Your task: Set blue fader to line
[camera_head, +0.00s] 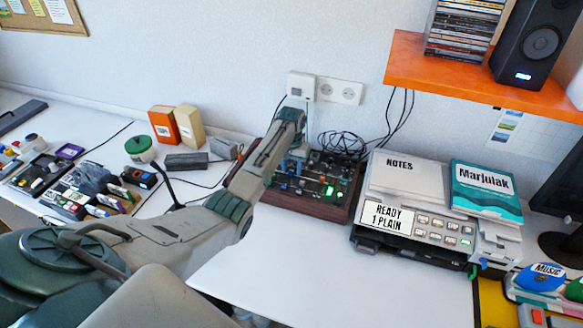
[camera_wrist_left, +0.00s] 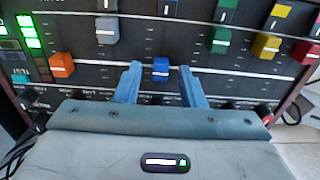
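The blue fader (camera_wrist_left: 160,70) is a small blue cap with a pale stripe on the dark mixer panel, in the left wrist view. A white line (camera_wrist_left: 210,67) crosses the panel; the cap lies at or very near it, and exact alignment is unclear. My left gripper (camera_wrist_left: 160,77) is open, one blue finger on each side of the cap, with gaps between. In the head view my left gripper (camera_head: 296,154) is over the mixer (camera_head: 318,212), partly hidden by my arm. My right gripper is not in view.
In the wrist view, orange (camera_wrist_left: 62,65), grey (camera_wrist_left: 107,30), green (camera_wrist_left: 220,40), yellow (camera_wrist_left: 265,46) and red (camera_wrist_left: 305,52) faders surround the blue one. A printer (camera_head: 412,232) stands right of the mixer. The white desk in front (camera_head: 300,270) is clear.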

